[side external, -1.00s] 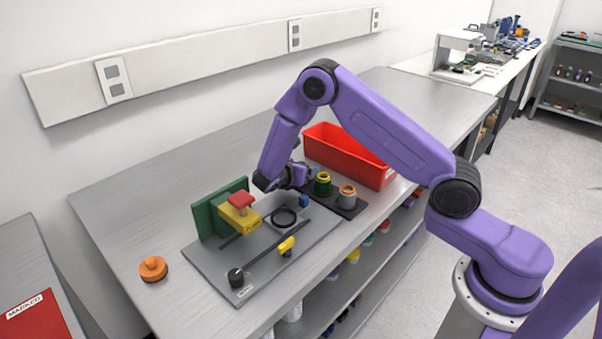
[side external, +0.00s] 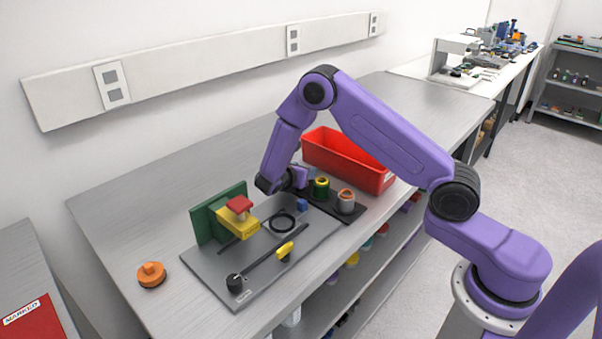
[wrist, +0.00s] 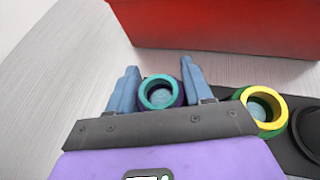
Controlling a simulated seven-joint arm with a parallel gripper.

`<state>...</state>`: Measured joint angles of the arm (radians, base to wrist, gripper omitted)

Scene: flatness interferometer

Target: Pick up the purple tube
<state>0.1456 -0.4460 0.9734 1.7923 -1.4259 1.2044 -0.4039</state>
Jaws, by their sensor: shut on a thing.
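The purple tube (wrist: 148,103) has a teal rim and a hollow top. In the wrist view it stands between the two blue fingers of my gripper (wrist: 160,68), which is shut on it. In the side view my gripper (side external: 298,181) is low at the left end of the dark rack, and the purple tube cannot be made out clearly there. The tube's lower part is hidden by the gripper body in the wrist view.
A green tube with a yellow rim (wrist: 264,107) stands close right of my gripper. A grey tube with an orange rim (side external: 346,204) shares the dark rack (side external: 328,206). A red bin (side external: 340,158) stands behind. The grey plate (side external: 215,270) holds fixtures in front.

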